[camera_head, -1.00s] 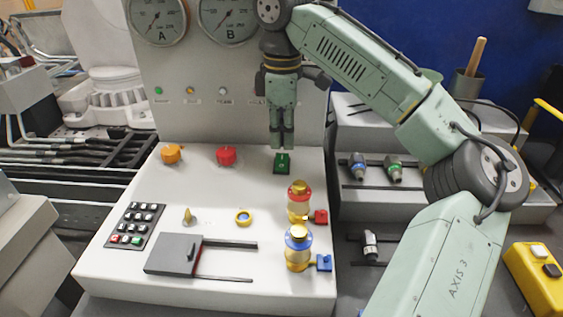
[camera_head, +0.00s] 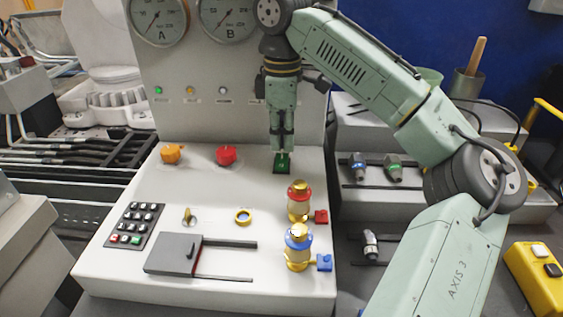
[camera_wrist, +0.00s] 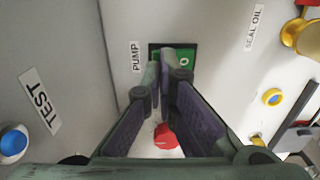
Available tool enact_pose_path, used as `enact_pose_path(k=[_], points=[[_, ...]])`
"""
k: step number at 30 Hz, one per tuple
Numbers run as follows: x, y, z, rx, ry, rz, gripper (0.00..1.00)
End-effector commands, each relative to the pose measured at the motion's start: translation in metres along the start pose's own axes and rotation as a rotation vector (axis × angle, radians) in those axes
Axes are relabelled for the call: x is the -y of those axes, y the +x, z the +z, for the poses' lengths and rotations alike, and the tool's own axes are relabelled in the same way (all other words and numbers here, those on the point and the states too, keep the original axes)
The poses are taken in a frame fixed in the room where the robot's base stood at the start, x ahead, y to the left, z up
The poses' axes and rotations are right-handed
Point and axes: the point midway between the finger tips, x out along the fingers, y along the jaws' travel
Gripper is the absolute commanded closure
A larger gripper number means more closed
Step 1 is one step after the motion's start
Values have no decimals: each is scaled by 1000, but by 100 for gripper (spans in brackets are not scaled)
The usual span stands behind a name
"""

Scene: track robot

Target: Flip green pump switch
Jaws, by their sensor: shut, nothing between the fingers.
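The green pump switch (camera_head: 283,166) sits on the white panel in the head view, toward its back right. In the wrist view the switch (camera_wrist: 185,58) is a green plate beside the PUMP label, with a white mark on its right part. My gripper (camera_head: 283,152) is shut and empty, pointing down at the switch from above. In the wrist view its fingertips (camera_wrist: 166,58) overlap the left part of the green plate and hide it. I cannot tell for sure whether the tips touch the switch.
A red knob (camera_head: 225,155) and an orange knob (camera_head: 172,153) stand left of the switch. A red-banded brass valve (camera_head: 299,201) and a blue-banded one (camera_head: 298,247) stand in front of it. The upright gauge panel (camera_head: 232,70) rises behind. A keypad (camera_head: 130,225) lies front left.

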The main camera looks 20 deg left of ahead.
Motion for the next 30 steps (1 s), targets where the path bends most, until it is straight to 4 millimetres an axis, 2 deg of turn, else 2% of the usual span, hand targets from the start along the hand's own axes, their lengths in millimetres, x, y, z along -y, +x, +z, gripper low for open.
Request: enact_pose_path(k=[30], points=[[0, 16, 0, 0, -1, 0, 100]])
